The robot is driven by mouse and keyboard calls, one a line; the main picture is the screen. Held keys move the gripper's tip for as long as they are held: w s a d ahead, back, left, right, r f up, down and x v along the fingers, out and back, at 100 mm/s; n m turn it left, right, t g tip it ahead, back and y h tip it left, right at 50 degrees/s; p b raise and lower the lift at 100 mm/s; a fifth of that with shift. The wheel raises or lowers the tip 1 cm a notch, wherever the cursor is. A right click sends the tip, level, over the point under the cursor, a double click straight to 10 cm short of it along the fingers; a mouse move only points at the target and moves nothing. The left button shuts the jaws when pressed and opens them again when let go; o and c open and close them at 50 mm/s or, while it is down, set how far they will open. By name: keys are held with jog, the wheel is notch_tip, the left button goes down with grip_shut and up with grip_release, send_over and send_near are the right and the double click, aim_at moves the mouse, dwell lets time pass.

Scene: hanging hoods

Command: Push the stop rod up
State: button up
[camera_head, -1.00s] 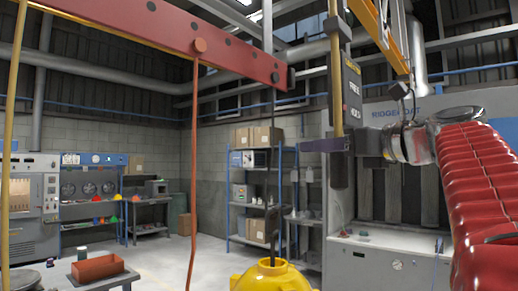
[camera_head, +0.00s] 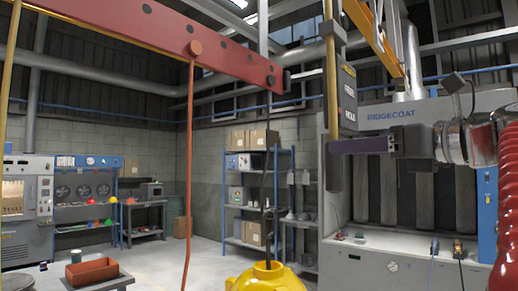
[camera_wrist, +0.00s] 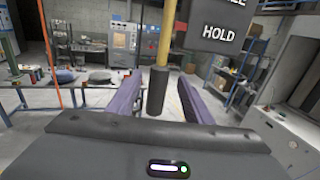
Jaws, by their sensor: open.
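The stop rod (camera_head: 330,90) hangs upright, yellow above with a dark grip (camera_head: 334,178) at its lower end. A dark sign beside it reads FREE and HOLD. It also shows in the wrist view, with its yellow part (camera_wrist: 166,40) above the dark grip (camera_wrist: 157,92). My gripper (camera_head: 340,146) reaches in from the right at the height where yellow meets dark. In the wrist view its two purple fingers (camera_wrist: 160,97) are open, one on each side of the grip, with gaps visible. I cannot tell the exact depth between fingertips and rod.
A red beam (camera_head: 160,30) crosses the upper left, with an orange rod (camera_head: 189,150) hanging from it. A yellow rounded body (camera_head: 265,279) stands below. The Ridgecoat hood (camera_head: 400,115) is behind my arm at right. Shelving (camera_head: 250,185) stands behind.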

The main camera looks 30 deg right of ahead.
jog(key=shift+s+d, duration=0.2)
jog(key=shift+s, duration=1)
jog(key=shift+s+d, duration=0.15)
jog(key=shift+s, duration=1.05)
